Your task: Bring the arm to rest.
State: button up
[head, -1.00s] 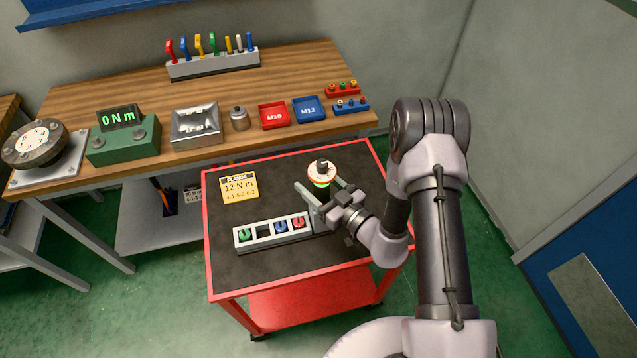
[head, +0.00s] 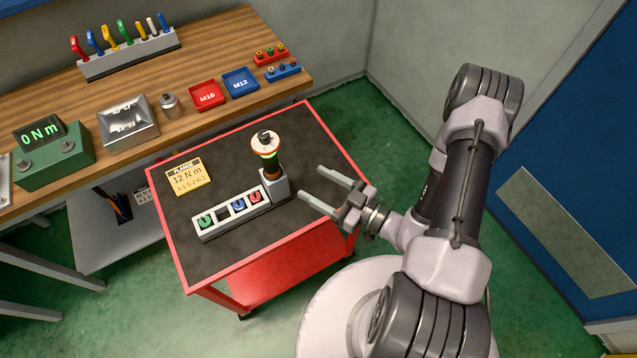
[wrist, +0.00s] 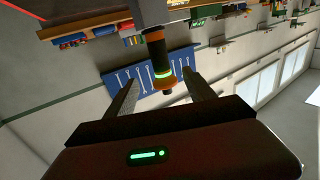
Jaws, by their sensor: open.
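My gripper (head: 320,192) is open and empty, its two fingers spread and pointing left over the right edge of the red cart (head: 171,238). A black tool with an orange band, a green ring and a pale round top (head: 266,147) stands upright in a grey holder (head: 275,187) on the cart. It is left of my fingertips and apart from them. In the wrist view the tool (wrist: 157,57) appears beyond and between the open fingers (wrist: 163,94).
A white tray (head: 231,214) with coloured round pieces and a yellow 12 N m card (head: 181,177) lie on the cart. The wooden bench (head: 70,125) behind holds red and blue trays, a green meter (head: 52,153) and a tool rack.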

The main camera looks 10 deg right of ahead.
jog(key=s+a+r+m+g+b, duration=0.45)
jog(key=m+g, duration=0.25)
jog(key=m, duration=1.1)
jog(key=s+a+r+m+g+b, duration=0.35)
jog(key=s+r+m+g, duration=0.35)
jog(key=m, duration=1.1)
jog(key=d+r+n+t+h+b, duration=0.2)
jog(key=d+n+t+h, duration=0.1)
jog(key=n, duration=0.8)
jog(key=d+r+n+t+h+b, duration=0.1)
jog(key=d+n+h, duration=0.4)
jog(key=n, duration=0.7)
jog(key=t+h+b, duration=0.1)
jog(key=t+h, duration=0.1)
jog(key=shift+s+r+t, duration=0.35)
jog(key=shift+s+t, duration=0.05)
jog(key=shift+d, duration=0.1)
